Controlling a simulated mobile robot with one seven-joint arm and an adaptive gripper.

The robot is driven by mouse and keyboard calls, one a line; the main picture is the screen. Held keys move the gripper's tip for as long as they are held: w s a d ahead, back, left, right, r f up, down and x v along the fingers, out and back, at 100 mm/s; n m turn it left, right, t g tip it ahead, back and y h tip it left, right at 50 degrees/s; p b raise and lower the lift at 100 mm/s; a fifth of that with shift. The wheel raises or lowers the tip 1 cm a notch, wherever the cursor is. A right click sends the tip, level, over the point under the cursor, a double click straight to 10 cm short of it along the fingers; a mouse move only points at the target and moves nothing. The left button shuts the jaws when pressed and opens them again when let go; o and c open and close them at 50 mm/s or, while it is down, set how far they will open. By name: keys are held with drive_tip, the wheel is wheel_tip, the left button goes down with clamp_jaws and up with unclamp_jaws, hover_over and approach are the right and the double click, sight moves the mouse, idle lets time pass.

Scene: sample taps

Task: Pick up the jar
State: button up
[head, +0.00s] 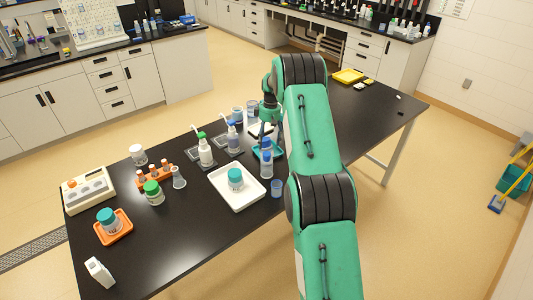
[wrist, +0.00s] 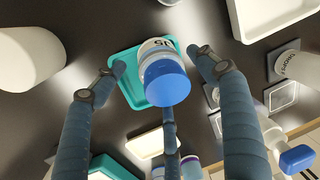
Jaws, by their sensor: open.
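A jar with a blue lid and a white printed label (wrist: 165,75) stands on a small teal tray (wrist: 124,62) in the wrist view. My gripper (wrist: 160,62) is open, its fingers spread to either side of the jar with visible gaps. A third finger shows below the lid in the picture. In the head view my gripper (head: 264,128) is over the table by the teal tray (head: 277,152), and my arm hides part of that area. Other jars are in view: a teal-lidded one (head: 235,178), another teal-lidded one (head: 108,220) and a green-lidded one (head: 153,192).
A white tray (head: 246,203) lies left of my arm, and an orange tray (head: 126,234) is at the near left. Pump bottles (head: 205,152) stand close to the teal tray. A blue cup (head: 277,188) is beside the white tray. The table's right part is mostly clear.

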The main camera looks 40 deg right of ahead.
sight(266, 147)
drive_tip(key=shift+s+a+f+b, duration=0.1)
drive_tip(key=shift+a+f+b, duration=0.05)
drive_tip(key=shift+f, duration=1.05)
drive_tip(key=shift+a+f+b, duration=0.15)
drive_tip(key=shift+f, duration=1)
drive_tip(key=c, duration=1.4)
drive_tip(key=shift+r, duration=0.1)
drive_tip(key=shift+r+p, duration=0.6)
drive_tip(key=shift+r, duration=4.35)
